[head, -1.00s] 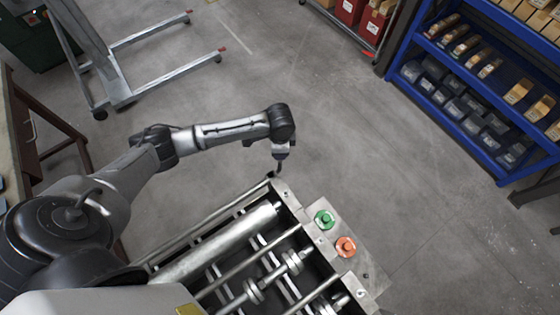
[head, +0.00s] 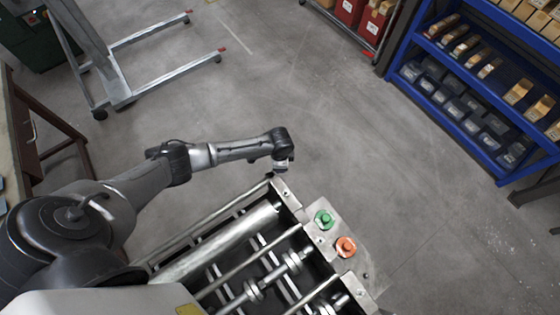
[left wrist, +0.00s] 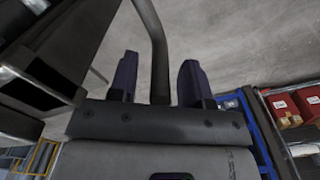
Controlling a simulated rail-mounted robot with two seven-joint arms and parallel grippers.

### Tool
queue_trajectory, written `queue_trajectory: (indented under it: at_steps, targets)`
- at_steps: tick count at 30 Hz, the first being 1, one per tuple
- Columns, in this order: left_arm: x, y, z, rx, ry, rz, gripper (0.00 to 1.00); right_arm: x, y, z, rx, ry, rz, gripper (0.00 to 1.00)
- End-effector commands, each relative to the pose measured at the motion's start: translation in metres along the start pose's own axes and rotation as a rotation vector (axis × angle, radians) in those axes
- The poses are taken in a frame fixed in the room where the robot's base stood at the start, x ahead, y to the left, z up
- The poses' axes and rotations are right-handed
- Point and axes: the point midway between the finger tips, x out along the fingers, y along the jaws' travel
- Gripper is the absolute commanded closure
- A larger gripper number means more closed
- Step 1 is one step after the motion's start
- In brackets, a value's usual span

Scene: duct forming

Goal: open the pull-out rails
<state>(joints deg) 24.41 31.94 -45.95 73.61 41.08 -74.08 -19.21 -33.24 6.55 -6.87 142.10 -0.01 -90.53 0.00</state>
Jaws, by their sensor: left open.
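The duct-forming machine (head: 338,215) stands at bottom centre in the head view, with rollers and long bars inside its frame. A thin rail (head: 222,215) runs along its far left side towards the corner nearest my left gripper (head: 283,168). The left gripper is at that corner, and its fingertips are hard to make out there. In the left wrist view, the left gripper (left wrist: 158,75) is open, with its two dark fingers apart. A dark curved bar (left wrist: 153,35) passes between the fingers in the picture; contact cannot be told. My right gripper is not in view.
A green button (head: 324,219) and an orange-red button (head: 345,247) sit on the machine's end plate. Blue shelving (head: 440,105) with boxes stands at upper right. A grey wheeled stand (head: 110,75) is at upper left. The floor beyond the machine is clear.

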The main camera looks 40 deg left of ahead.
Motion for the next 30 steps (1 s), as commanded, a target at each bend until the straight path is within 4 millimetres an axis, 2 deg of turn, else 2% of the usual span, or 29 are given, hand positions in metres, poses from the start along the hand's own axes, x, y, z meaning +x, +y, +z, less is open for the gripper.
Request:
queue_trajectory:
  at_steps: [5,18,30]
  targets:
    - [-0.0001,0.0,0.0,0.0,0.0,0.0,0.57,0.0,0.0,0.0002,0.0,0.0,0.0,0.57]
    - [-0.0003,-0.0001,0.0001,0.0,0.0,0.0,0.99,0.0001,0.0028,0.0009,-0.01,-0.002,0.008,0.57]
    - [-0.0006,-0.0014,0.0009,-0.001,0.0,0.0,1.0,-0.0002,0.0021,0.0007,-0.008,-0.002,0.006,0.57]
